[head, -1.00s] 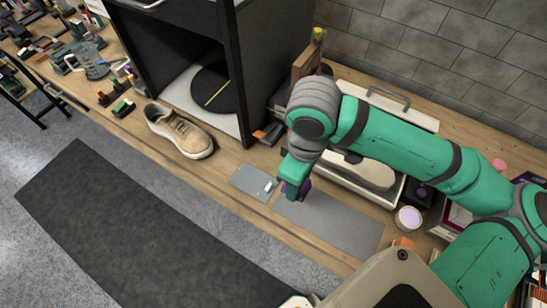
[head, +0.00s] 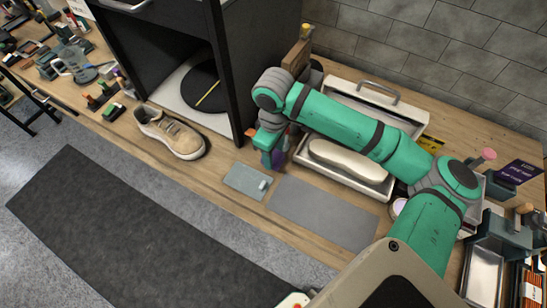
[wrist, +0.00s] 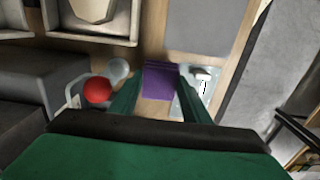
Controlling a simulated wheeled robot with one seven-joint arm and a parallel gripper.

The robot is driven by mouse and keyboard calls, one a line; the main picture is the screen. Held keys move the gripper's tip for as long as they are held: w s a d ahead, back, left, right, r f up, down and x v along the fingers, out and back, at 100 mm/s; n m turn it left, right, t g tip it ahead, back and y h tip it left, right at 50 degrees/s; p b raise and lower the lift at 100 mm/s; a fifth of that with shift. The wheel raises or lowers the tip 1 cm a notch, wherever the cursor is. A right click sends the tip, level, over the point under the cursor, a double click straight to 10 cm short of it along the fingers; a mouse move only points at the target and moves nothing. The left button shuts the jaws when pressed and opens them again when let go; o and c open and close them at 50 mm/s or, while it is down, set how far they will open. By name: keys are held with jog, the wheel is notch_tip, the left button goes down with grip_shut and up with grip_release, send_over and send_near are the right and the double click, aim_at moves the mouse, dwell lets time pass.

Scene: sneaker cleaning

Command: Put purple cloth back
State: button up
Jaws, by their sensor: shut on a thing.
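My gripper (wrist: 158,88) is shut on the purple cloth (wrist: 160,80), which shows as a folded purple block between the green fingers in the wrist view. In the head view, the gripper (head: 268,150) is over the bench, beside the black cabinet's right side. A bit of the purple cloth (head: 279,158) shows at the fingers there. In the wrist view, a red-topped item (wrist: 97,90) and a clear round item (wrist: 118,70) are left of the cloth. Whether the cloth touches the bench cannot be told.
A grey mat (head: 322,212) and a grey-green plate (head: 245,181) lie at the bench's front. A tan sneaker (head: 170,133) stands left, by the black cabinet (head: 228,80). A metal tray holding a pale sole (head: 345,158) is right of the gripper. A grey brick wall is behind.

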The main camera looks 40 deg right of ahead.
aim_at(274, 155)
jog(key=shift+w+f, duration=0.1)
jog(key=shift+f, duration=1.55)
jog(key=shift+f, duration=0.1)
jog(key=o, duration=1)
notch_tip(274, 155, up, 12)
jog(key=shift+r, duration=0.1)
